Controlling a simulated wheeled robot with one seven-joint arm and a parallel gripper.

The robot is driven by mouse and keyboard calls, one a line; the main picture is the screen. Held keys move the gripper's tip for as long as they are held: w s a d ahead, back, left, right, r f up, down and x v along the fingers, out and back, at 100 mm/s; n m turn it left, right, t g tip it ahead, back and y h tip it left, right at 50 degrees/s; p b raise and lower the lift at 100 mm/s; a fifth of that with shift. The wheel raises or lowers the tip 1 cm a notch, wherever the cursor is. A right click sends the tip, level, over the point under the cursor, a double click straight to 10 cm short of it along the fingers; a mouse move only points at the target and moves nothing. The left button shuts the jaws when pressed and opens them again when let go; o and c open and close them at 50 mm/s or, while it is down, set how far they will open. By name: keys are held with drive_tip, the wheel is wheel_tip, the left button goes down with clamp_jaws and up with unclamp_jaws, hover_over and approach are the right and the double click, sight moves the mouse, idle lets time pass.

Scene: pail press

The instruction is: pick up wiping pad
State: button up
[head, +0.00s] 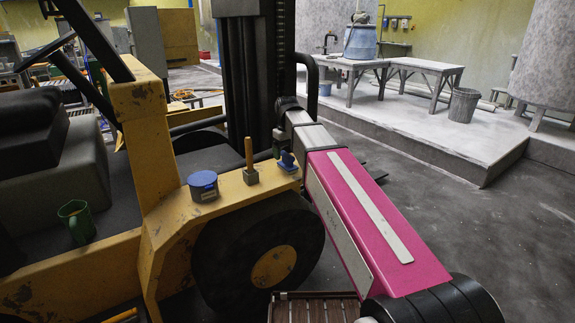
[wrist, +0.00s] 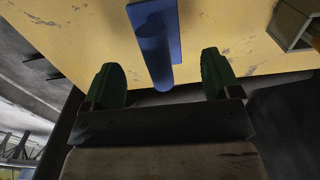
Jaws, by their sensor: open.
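The wiping pad (wrist: 152,45) is a flat blue plate with a round blue handle standing up from it, seen in the wrist view at the top middle. In the head view the blue pad (head: 288,162) sits on the yellow ledge of the forklift, near its right end. My gripper (wrist: 162,82) is open, with one green finger on each side of the handle's near end in the picture. A gap shows between the handle and each finger. In the head view the gripper is at the far end of my pink arm, mostly hidden, just by the pad.
On the yellow ledge (head: 222,199), left of the pad, stand a wooden-handled block (head: 250,176) and a blue-lidded tin (head: 203,186). The block (wrist: 291,27) also shows at the wrist view's right edge. A green mug (head: 76,221) stands further left. Open floor lies right.

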sight(288, 154)
drive_tip(key=shift+s+d+f, duration=0.1)
drive_tip(key=shift+d+f, duration=0.05)
drive_tip(key=shift+f, duration=2.15)
drive_tip(key=c, duration=1)
drive_tip(key=shift+c, duration=0.2)
drive_tip(key=shift+r, duration=0.1)
drive_tip(key=shift+r, duration=0.5)
drive_tip(key=r, duration=0.3)
drive_tip(key=shift+a+r, duration=0.25)
drive_tip(key=shift+a, duration=0.1)
drive_tip(key=a+r, duration=0.6)
drive_tip(key=a, duration=0.5)
drive_tip(key=shift+w+r, duration=0.2)
drive_tip(key=shift+w, duration=0.2)
